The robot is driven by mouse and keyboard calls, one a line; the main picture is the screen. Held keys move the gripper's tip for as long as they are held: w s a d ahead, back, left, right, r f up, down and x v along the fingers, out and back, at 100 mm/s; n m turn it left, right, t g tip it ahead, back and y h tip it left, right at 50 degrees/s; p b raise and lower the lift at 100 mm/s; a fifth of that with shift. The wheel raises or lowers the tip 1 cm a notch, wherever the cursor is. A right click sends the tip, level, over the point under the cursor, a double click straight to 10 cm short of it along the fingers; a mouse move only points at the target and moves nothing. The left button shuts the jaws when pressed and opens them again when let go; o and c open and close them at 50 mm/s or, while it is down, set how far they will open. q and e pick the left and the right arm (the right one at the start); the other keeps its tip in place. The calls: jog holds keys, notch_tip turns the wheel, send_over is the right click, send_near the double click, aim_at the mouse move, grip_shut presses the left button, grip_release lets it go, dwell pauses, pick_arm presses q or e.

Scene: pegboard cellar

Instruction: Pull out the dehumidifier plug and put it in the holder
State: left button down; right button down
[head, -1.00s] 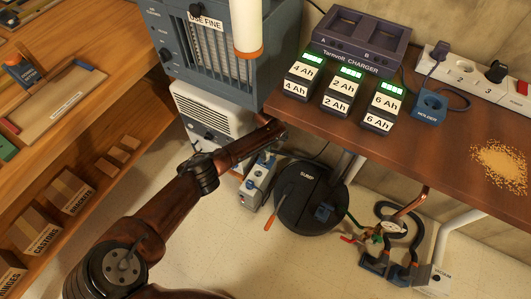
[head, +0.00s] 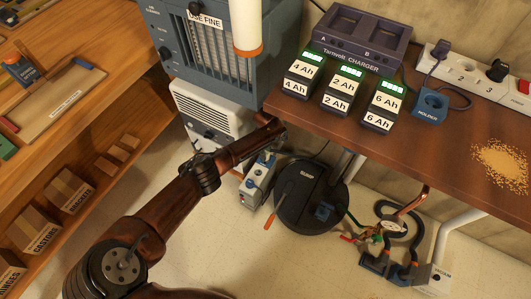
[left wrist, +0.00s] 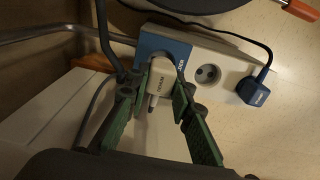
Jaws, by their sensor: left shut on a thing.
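In the left wrist view my left gripper (left wrist: 158,92) has its green fingers on both sides of a pale plug (left wrist: 161,76) and is shut on it. The plug is at a blue block (left wrist: 176,45) at one end of the white power strip (left wrist: 222,57) on the floor. I cannot tell whether it is still seated. Its label is too small to read. In the head view my left arm reaches over the white dehumidifier-like unit (head: 192,109), and the strip (head: 256,183) shows beside it. A blue holder (head: 430,104) stands on the brown table. My right gripper is out of view.
The black sump lid (head: 307,200) lies right of the floor strip, with an orange-handled tool (head: 270,222) near it. A blue plug (left wrist: 254,91) sits at the strip's other side. Battery packs (head: 341,92) and a charger (head: 362,38) are on the table.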

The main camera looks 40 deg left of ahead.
pick_arm(q)
jog(key=shift+f+b, duration=0.55)
jog(key=shift+f, duration=1.1)
dwell(2.6)
dwell(0.4)
jog(key=c, duration=1.6)
grip_release()
jog(key=shift+r, duration=0.1)
jog(key=o, duration=0.5)
jog(key=shift+c, duration=0.2)
jog(key=shift+r, duration=0.1)
